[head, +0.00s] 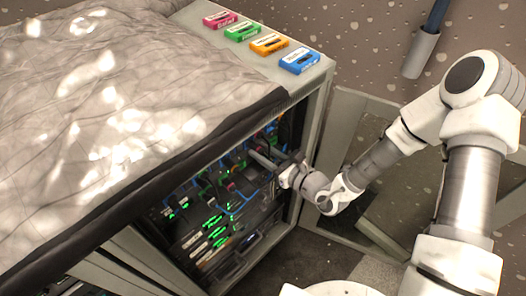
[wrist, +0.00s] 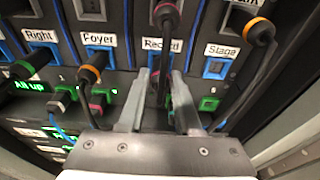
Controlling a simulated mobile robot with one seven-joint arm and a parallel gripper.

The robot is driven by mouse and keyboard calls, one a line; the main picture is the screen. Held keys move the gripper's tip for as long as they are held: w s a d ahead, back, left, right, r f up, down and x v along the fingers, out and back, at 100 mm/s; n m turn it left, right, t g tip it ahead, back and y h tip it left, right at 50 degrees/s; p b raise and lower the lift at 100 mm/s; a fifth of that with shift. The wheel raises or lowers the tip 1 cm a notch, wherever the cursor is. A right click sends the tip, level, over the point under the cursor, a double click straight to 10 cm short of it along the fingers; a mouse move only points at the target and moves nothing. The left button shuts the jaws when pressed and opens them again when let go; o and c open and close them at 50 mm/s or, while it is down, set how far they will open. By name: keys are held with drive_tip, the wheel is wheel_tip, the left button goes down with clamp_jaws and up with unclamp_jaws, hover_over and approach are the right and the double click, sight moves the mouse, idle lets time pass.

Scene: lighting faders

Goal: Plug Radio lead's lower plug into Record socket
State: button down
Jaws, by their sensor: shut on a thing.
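The Record socket sits under the white "Record" label (wrist: 161,45) in the wrist view. Its blue frame is mostly hidden behind my fingers and a lead. My gripper (wrist: 161,82) is in front of it, its fingers closed around a dark part of a lead (wrist: 166,60). A dark plug with a red-pink band (wrist: 166,12) sits above the label, and a black cable runs down from it between the fingers. The held end is largely hidden, so I cannot tell whether it touches the socket. In the head view my gripper (head: 272,163) reaches into the rack's open front.
Beside Record are the Foyer label (wrist: 99,40) with an orange-banded plug (wrist: 90,74) below it, and the Stage socket (wrist: 215,68). An orange-banded plug (wrist: 260,32) hangs at right. Cassettes (head: 300,61) lie on the rack top; a cloth (head: 120,100) covers the left.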

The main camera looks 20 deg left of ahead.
drive_tip(key=shift+a+r, duration=0.1)
drive_tip(key=shift+a, duration=0.05)
drive_tip(key=c, duration=0.5)
unclamp_jaws()
drive_tip(key=p+v, duration=0.4)
drive_tip(key=v, duration=1.2)
drive_tip(key=s+d+r+n+g+h+p, duration=0.2)
drive_tip(key=s+r+n+g, duration=0.25)
drive_tip(key=r+n, duration=0.35)
drive_tip(key=s+d+r+n+g+h+p, duration=0.25)
drive_tip(key=r+n+g, duration=0.25)
drive_tip(key=r+n, duration=0.25)
drive_tip(key=d+r+n+t+h+p, duration=0.1)
drive_tip(key=d+r+n+t+h, duration=0.1)
drive_tip(key=d+r, duration=0.3)
drive_tip(key=d+r+n+t+h+p, duration=0.1)
drive_tip(key=d+r+n+t+h, duration=0.1)
drive_tip(key=d+r+t+h, duration=0.2)
drive_tip(key=d+r+n+t+h+p, duration=0.1)
drive_tip(key=d+r+n+t+h, duration=0.2)
drive_tip(key=d+r, duration=0.3)
wheel_tip(320, 180, up, 4)
drive_tip(key=shift+r+h, duration=0.1)
drive_tip(key=shift+h, duration=0.55)
